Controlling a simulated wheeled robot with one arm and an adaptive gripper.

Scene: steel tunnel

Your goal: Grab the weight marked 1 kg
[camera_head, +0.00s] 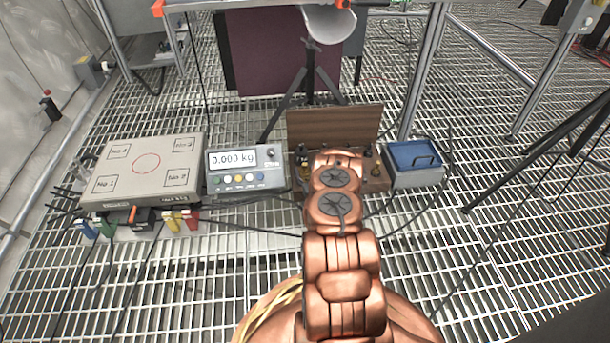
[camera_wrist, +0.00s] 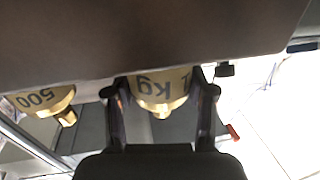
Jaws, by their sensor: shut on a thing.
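In the wrist view, a brass weight marked "1 kg" (camera_wrist: 163,92) sits between the two black fingers of my gripper (camera_wrist: 160,100), which are shut on it. The lettering appears upside down, and its upper part is cut off by a dark brown surface. A second brass weight marked "500" (camera_wrist: 42,100) is to the left, outside the fingers. In the head view, my copper-coloured arm covers the gripper and the held weight. The wooden weight case (camera_head: 335,122) stands behind the arm with its lid up.
A scale display (camera_head: 233,158) reading 0.000 kg stands left of the case. The grey scale platform (camera_head: 122,168), with numbered corners and a red circle, is farther left. A blue-topped box (camera_head: 413,155) is right of the case. Tripod legs and cables surround the setup on the grating.

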